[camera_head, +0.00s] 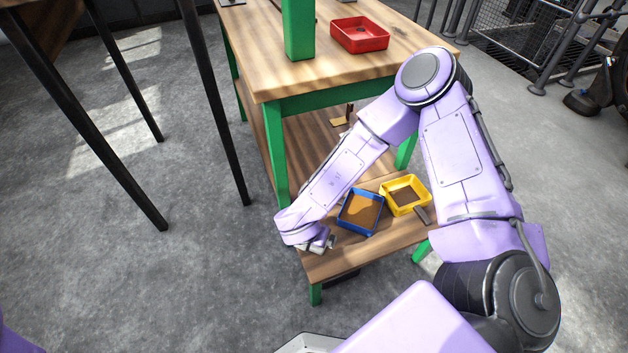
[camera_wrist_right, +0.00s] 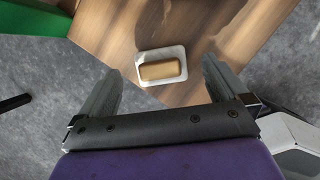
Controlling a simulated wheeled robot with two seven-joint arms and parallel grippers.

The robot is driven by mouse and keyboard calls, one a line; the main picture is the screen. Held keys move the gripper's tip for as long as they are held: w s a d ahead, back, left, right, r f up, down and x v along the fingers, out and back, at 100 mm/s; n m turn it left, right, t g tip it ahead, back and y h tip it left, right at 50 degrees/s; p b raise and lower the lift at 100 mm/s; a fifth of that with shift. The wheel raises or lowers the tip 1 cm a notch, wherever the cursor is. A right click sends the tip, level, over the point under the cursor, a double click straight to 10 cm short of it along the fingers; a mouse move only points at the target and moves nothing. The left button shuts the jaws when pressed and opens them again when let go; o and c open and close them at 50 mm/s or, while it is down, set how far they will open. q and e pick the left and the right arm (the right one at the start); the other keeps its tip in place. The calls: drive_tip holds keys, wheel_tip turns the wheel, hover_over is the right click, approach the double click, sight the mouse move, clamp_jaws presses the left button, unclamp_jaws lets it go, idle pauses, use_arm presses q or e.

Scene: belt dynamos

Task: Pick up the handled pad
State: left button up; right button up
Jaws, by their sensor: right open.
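The handled pad (camera_wrist_right: 174,55) is a small white rectangular pad with a tan block handle on top. In the right wrist view it lies flat on a wooden surface, near that surface's edge. My right gripper (camera_wrist_right: 161,66) is open, with one finger to each side of the pad in the picture and nothing held. In the head view my right gripper (camera_head: 320,243) is low over the near left corner of the bench's lower shelf (camera_head: 350,258), and the arm largely covers the pad's place. My left gripper is out of view.
A blue tray (camera_head: 346,226) with orange-brown contents and a yellow tray (camera_head: 391,211) stand on the lower shelf, right of my gripper. A red tray (camera_head: 360,47) is on the bench top (camera_head: 262,75). A green leg (camera_head: 277,160) stands close to my arm.

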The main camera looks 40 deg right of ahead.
drive_tip(key=x, duration=0.3)
drive_tip(key=shift+a, duration=0.1)
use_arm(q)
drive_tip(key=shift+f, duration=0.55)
use_arm(e)
drive_tip(key=shift+r, duration=0.2)
drive_tip(key=c, duration=1.2)
drive_tip(key=shift+o, duration=0.2)
